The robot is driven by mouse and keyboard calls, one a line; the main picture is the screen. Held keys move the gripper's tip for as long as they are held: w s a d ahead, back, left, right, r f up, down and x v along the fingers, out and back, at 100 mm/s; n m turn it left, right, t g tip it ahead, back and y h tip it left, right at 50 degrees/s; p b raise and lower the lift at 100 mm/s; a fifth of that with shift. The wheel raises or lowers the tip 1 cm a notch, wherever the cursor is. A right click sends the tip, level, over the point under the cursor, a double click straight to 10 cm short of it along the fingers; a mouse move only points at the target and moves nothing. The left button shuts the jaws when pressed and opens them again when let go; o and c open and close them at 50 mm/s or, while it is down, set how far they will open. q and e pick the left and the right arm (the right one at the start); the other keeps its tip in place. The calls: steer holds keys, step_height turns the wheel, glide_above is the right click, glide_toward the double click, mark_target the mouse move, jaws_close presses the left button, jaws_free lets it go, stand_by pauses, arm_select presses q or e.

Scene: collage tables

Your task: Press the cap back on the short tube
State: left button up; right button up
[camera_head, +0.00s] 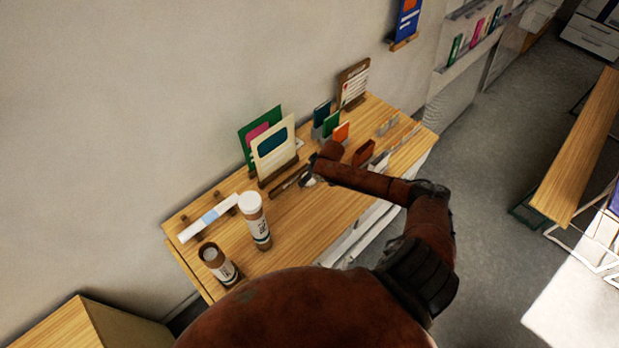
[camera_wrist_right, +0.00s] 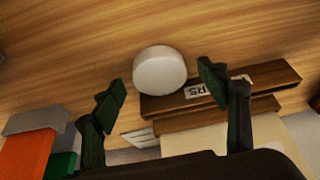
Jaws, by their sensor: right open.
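The short tube (camera_head: 219,264) stands upright at the table's near left in the head view, its dark top open with no cap on it. A white round cap (camera_wrist_right: 160,70) lies on the wooden table in the right wrist view. My right gripper (camera_wrist_right: 162,80) is open, with its dark fingers on either side of the cap's line and the cap apart from both. In the head view my right gripper (camera_head: 307,177) is low over the middle of the table, and it largely hides the cap's spot. My left gripper is not in view.
A taller tube with a white cap (camera_head: 257,222) stands right beside the short tube. A brown lettered wooden holder (camera_wrist_right: 215,92) is close to the cap. Cards (camera_head: 272,152) stand along the table's back.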

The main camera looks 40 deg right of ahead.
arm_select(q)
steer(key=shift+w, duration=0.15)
arm_select(e)
steer(key=shift+f, duration=0.15)
steer(key=shift+c, duration=0.3)
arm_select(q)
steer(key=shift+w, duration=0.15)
arm_select(e)
steer(key=c, duration=0.8)
steer(key=shift+r, duration=0.8)
arm_select(q)
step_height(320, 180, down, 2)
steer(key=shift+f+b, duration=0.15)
steer(key=shift+b, duration=1.05)
arm_select(e)
steer(key=s+a+r, duration=0.6)
steer(key=s+r, duration=0.5)
steer(key=s, duration=0.1)
steer(key=shift+s+r, duration=0.25)
steer(key=shift+s, duration=0.05)
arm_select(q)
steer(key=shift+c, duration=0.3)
